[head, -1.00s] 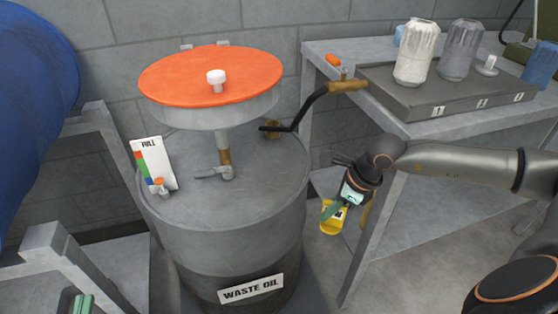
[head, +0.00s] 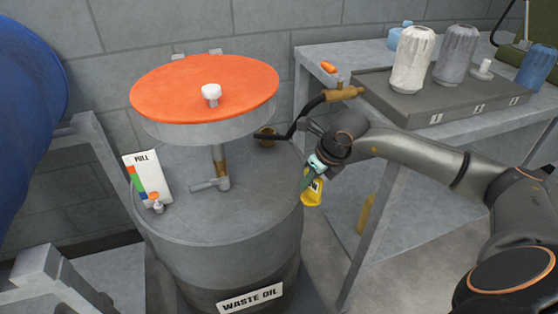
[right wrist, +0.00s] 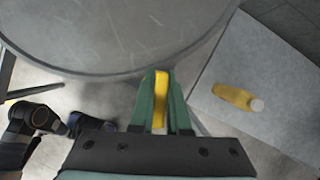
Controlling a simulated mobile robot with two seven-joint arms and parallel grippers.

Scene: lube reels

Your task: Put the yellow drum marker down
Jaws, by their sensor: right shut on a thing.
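The yellow drum marker (head: 312,192) hangs from my right gripper (head: 313,176), just right of the grey waste-oil drum's rim (head: 296,180). In the right wrist view the marker is a thin yellow strip (right wrist: 160,98) pinched between the green fingers of my right gripper (right wrist: 160,105). The drum top (right wrist: 120,35) fills the upper left of that view, and the fingertips appear close to its edge. Whether the marker touches the drum cannot be told. Most of the marker's face is hidden by the fingers. My left gripper does not show.
An orange lid (head: 205,88) on a post stands over the drum top. A colour gauge card (head: 147,178) is at the drum's left. A yellow bottle (right wrist: 237,96) lies on the lower shelf. The drum's front top is bare.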

